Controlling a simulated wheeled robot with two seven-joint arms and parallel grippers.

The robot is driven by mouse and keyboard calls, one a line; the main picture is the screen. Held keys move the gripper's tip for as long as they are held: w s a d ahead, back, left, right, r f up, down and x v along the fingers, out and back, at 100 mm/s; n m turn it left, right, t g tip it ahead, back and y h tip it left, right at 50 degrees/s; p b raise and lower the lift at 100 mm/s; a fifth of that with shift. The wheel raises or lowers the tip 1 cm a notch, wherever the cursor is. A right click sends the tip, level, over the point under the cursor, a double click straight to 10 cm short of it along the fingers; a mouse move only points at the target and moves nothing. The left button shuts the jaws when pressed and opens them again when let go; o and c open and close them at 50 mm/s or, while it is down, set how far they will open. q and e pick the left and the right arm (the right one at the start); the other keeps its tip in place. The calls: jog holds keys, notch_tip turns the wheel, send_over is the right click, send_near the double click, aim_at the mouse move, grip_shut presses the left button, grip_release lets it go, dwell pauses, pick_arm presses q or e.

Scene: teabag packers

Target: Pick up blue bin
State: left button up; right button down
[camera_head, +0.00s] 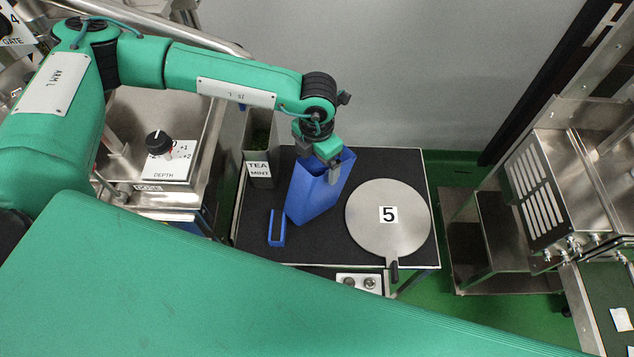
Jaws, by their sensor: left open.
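A tall blue bin (312,193) stands on the black-topped table (385,165) and looks slightly tilted in the picture. My left gripper (331,174) comes down from above at the bin's upper right part, with its fingers at the rim. It is open. Whether a finger is inside the bin or touches the wall, I cannot tell. The gripper hides part of the bin's opening. My right gripper is not in view.
A round metal plate marked 5 (372,232) lies right of the bin. A small blue bracket (277,229) is at its front left. A grey TEA MINT container (259,154) stands to the left. Steel machines flank the table on both sides.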

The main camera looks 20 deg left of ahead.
aim_at(317, 167)
pick_arm(q)
jog(key=shift+f+p, duration=0.65)
jog(key=shift+f, duration=0.9)
jog(key=c, duration=1.6)
